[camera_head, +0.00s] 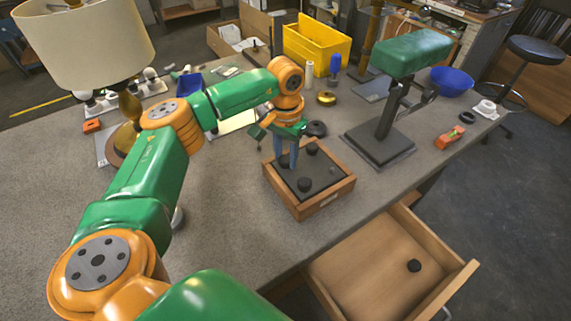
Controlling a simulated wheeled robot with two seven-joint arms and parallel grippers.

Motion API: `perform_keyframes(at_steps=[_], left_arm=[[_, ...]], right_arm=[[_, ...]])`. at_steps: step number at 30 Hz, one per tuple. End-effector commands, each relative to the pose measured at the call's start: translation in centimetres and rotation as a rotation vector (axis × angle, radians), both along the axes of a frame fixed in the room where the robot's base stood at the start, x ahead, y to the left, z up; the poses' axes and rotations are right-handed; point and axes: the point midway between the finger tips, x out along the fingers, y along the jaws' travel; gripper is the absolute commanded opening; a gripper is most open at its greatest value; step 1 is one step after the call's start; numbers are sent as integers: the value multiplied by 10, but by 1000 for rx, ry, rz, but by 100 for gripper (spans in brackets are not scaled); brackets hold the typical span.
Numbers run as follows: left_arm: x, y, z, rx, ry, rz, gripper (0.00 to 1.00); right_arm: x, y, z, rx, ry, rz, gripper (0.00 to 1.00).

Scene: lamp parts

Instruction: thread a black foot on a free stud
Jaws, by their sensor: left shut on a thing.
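A wooden tray (325,204) with a dark panel sits near the table's front edge. Black round feet stand on the panel, one at the front (304,184) and one at the back (312,149). My left gripper (286,164) points down over the left part of the panel. Its blue-grey fingers are shut on a small black foot at the panel, mostly hidden by the fingers. I cannot tell whether this foot is on a stud; no bare stud shows clearly. Another black foot (414,265) lies in the open drawer. My right gripper is not in view.
The open wooden drawer (350,261) juts out below the table's front edge. A green block on a black stand (378,148) stands right of the tray. A lamp with a cream shade (85,45) is at the left. A yellow bin (316,48) and blue bowl (452,82) are behind.

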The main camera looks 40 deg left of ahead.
Motion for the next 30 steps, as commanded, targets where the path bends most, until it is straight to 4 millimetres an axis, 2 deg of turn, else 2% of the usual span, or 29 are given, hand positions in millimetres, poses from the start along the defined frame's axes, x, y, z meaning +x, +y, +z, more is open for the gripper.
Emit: perform_keyframes(at_steps=[1,2,5,6,26,30], left_arm=[[-4,-1,-6,1,19,-61,0],[-4,-1,-6,0,19,-94,41],[-4,-1,-6,0,17,-87,68],[-4,-1,-5,0,16,-87,73],[-1,0,-2,1,5,-82,73],[0,-1,13,0,-1,-81,73]], right_arm=[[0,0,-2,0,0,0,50],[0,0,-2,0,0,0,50],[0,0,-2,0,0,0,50],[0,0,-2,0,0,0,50],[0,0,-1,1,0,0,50],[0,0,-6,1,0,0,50]])
